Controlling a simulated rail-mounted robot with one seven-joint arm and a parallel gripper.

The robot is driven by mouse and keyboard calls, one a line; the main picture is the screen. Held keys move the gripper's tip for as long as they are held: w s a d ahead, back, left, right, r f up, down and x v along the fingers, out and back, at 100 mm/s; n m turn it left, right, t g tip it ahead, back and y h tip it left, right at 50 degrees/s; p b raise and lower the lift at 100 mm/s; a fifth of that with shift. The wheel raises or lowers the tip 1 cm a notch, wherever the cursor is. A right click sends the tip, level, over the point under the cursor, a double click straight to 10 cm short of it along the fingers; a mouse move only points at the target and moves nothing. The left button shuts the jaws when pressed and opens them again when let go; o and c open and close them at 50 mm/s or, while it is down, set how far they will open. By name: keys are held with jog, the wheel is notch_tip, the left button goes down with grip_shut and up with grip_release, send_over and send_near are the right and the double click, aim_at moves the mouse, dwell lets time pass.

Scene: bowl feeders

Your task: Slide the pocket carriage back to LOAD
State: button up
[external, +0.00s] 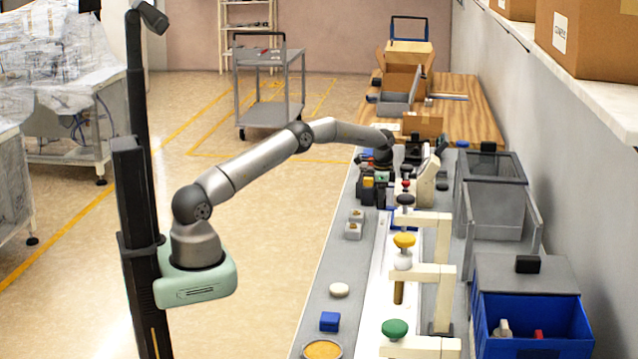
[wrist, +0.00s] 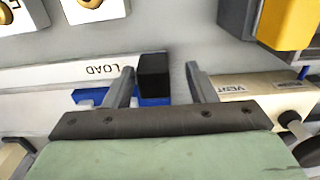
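The pocket carriage (wrist: 88,97) shows in the wrist view as a blue piece in a white track, with a black block-shaped handle (wrist: 153,76) standing at its right part. The word LOAD (wrist: 101,69) is printed on the white track edge, left of the handle. My gripper (wrist: 160,76) is open, with one finger on each side of the black handle. A gap shows to the right finger; I cannot tell whether the left finger touches. In the external view my gripper (external: 379,167) is at the far part of the bench, and the carriage there is hard to make out.
A yellow-and-black block (wrist: 288,22) stands close at the upper right of the wrist view. White blocks with brass-coloured centres (wrist: 94,7) lie at the upper left. A cream block with a knob (wrist: 262,92) is at the right. Several cream posts with coloured knobs (external: 404,240) line the bench.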

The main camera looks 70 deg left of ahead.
notch_tip(320, 180, up, 17)
jog(key=p, duration=0.2)
jog(key=shift+r, duration=0.2)
dwell(0.4)
jog(key=s+d+r+n, duration=0.1)
jog(key=s+d+r, duration=0.5)
jog(key=d+r, duration=0.2)
jog(key=s+d+r+n, duration=0.1)
jog(key=s+d, duration=0.2)
jog(key=s, duration=0.3)
jog(key=s+d+r+n, duration=0.1)
jog(key=s+d, duration=0.2)
jog(key=s, duration=0.3)
jog(key=s+d+f+n, duration=0.1)
jog(key=s+f, duration=0.2)
jog(key=s, duration=0.7)
jog(key=s+d+f+n, duration=0.1)
jog(key=s+d+f, duration=0.1)
jog(key=s, duration=0.7)
jog(key=s+d+f+n, duration=0.1)
jog(key=s+f, duration=0.3)
jog(key=s, duration=0.6)
jog(key=shift+s+d+f+n+t, duration=0.2)
jog(key=shift+s+d+n+t, duration=0.1)
jog(key=shift+s+d+t, duration=0.1)
jog(key=shift+w, duration=0.1)
